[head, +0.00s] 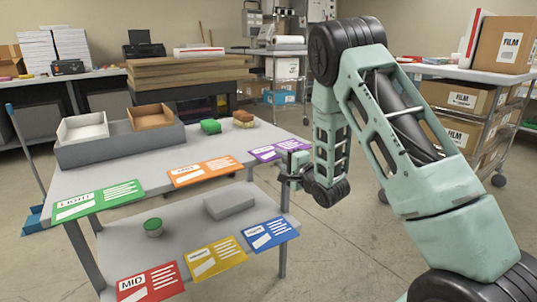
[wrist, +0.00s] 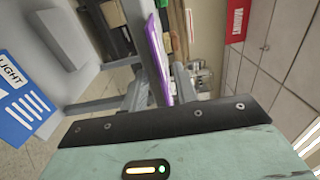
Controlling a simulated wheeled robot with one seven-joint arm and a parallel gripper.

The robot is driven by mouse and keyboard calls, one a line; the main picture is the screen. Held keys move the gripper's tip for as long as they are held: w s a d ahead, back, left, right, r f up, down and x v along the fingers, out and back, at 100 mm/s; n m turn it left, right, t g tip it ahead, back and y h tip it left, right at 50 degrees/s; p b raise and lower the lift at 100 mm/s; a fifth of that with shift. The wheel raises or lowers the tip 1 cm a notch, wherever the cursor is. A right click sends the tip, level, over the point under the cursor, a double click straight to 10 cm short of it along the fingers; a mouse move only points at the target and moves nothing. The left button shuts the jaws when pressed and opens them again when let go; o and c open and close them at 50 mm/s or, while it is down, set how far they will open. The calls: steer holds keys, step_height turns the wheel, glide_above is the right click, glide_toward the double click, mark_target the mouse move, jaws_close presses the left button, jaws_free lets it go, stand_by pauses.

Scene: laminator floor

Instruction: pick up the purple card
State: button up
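The purple card (head: 278,149) hangs at the right end of the upper shelf's front edge in the head view. In the wrist view the purple card (wrist: 158,58) shows nearly edge-on as a thin purple strip. My gripper (head: 290,166) is at the card's right end, at the table corner. In the wrist view my gripper (wrist: 161,88) has its two grey fingers apart, one on each side of the strip. A gap seems to show beside the card, so the fingers do not look closed on it. Exact contact is hard to see.
An orange card (head: 203,170) and a green card (head: 98,198) hang along the same edge. Red (head: 150,283), yellow (head: 215,258) and blue (head: 270,233) cards hang on the lower shelf. A grey tray (head: 120,148) stands on top. Open floor lies in front.

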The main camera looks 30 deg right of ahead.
jaws_close()
steer(key=shift+r, duration=0.1)
